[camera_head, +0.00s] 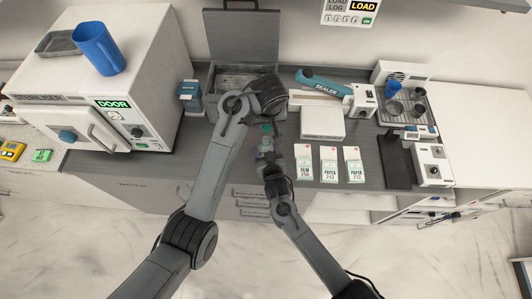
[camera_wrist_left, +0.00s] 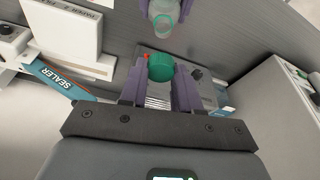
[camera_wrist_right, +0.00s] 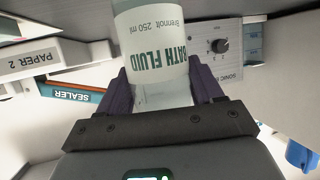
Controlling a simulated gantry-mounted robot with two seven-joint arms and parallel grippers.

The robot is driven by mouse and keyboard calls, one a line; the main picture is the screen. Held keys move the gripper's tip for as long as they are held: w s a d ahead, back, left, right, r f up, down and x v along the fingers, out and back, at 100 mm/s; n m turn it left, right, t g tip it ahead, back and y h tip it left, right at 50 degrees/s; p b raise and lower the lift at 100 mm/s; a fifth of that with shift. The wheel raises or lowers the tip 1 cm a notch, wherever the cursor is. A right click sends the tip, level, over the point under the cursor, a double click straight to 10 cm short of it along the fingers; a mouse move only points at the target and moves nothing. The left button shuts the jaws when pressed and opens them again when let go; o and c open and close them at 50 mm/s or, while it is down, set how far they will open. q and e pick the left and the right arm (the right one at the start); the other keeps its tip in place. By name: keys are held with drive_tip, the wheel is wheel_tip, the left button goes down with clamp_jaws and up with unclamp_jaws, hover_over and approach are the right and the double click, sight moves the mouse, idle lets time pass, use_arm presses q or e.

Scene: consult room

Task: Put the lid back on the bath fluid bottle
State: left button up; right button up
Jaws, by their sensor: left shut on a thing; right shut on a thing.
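The green lid (camera_wrist_left: 160,68) is between the purple fingers of my left gripper (camera_wrist_left: 159,82), which is shut on it. The bath fluid bottle (camera_wrist_right: 155,50) has a white label with green letters and is held in my right gripper (camera_wrist_right: 162,90), which is shut on it. In the left wrist view the bottle (camera_wrist_left: 164,10) shows at the top with a green ring at its mouth, apart from the lid. In the head view the lid (camera_head: 267,128) is small and above the bottle (camera_head: 266,145); my arms partly hide both.
Below the grippers is the grey counter (camera_head: 225,170). A steriliser (camera_head: 120,70) stands at left and an open box (camera_head: 240,78) behind. A sealer (camera_head: 322,82) and paper packs (camera_head: 329,163) are at right. A sonic device (camera_wrist_right: 215,45) with a knob shows in the right wrist view.

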use_arm(q)
hover_over(266, 137)
drive_tip(key=s, duration=0.1)
drive_tip(key=shift+s+f, duration=0.2)
drive_tip(key=shift+f, duration=2.35)
drive_tip(key=shift+f, duration=0.1)
drive_tip(key=shift+f, duration=0.75)
drive_tip(key=shift+f, duration=0.55)
drive_tip(key=m+h, duration=0.1)
drive_tip(key=m, duration=0.4)
drive_tip(key=shift+w+a+m+g+h, duration=0.1)
drive_tip(key=shift+m+g+h, duration=0.45)
drive_tip(key=shift+m, duration=2.45)
drive_tip(key=shift+w+m+g+h, duration=0.2)
drive_tip(key=shift+m+g, duration=0.6)
drive_tip(key=shift+m, duration=2.2)
drive_tip(key=shift+a+m+g+h, duration=0.1)
drive_tip(key=shift+m+g+h, duration=0.45)
drive_tip(key=shift+m, duration=2.45)
